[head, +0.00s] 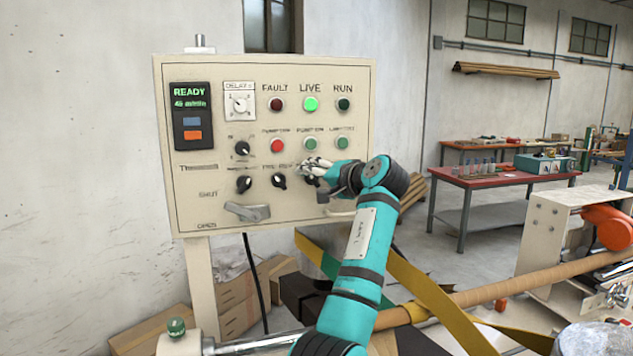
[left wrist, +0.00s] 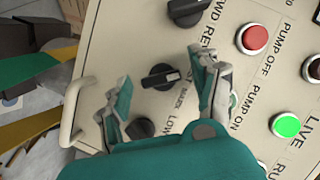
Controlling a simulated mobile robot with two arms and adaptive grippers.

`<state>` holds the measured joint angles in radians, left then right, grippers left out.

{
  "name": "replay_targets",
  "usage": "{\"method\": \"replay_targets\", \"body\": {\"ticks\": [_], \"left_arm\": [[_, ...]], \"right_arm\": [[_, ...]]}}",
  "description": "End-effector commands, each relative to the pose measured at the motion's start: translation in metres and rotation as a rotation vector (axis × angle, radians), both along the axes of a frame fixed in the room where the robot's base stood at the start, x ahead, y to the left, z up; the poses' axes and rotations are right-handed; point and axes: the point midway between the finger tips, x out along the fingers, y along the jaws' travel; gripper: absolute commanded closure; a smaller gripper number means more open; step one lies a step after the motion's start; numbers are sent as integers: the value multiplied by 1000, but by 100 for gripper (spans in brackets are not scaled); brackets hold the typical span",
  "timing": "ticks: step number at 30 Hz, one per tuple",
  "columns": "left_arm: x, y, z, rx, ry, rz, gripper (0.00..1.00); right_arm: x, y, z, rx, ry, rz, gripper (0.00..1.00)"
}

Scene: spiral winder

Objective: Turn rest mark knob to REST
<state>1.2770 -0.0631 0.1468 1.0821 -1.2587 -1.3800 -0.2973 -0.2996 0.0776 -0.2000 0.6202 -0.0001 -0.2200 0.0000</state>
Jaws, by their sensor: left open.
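The rest mark knob (left wrist: 160,77) is a black rotary knob on the cream control panel (head: 190,215). In the left wrist view, its bar lies nearly level across the picture, and its label is partly readable beside it. My left gripper (head: 306,170) is open at the panel. In the left wrist view, its two fingers (left wrist: 160,64) stand on either side of the knob, apart from it as pictured. I cannot tell how deep the fingertips reach. In the head view, the gripper mostly hides this knob. My right gripper does not show.
Another black knob (head: 279,181) sits left of the gripper. A red pump-off button (head: 277,146) and a lit green LIVE lamp (head: 311,104) are above. A grey lever (head: 247,211) and a pale handle (left wrist: 72,115) project from the panel.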

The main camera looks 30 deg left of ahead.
Motion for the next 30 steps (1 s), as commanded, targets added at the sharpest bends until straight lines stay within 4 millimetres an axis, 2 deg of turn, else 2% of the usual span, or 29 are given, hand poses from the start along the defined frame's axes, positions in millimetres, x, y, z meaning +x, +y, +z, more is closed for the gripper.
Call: {"method": "replay_targets", "body": {"ticks": [5,8,21,30], "left_arm": [[-1,-5,2,1,-2,-1,37],[-5,-16,5,2,-3,-4,37],[-37,-94,23,-1,0,-3,37],[-43,-108,27,0,0,0,37]], "right_arm": [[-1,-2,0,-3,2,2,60],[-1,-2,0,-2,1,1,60],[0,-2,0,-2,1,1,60],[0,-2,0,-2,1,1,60]]}}
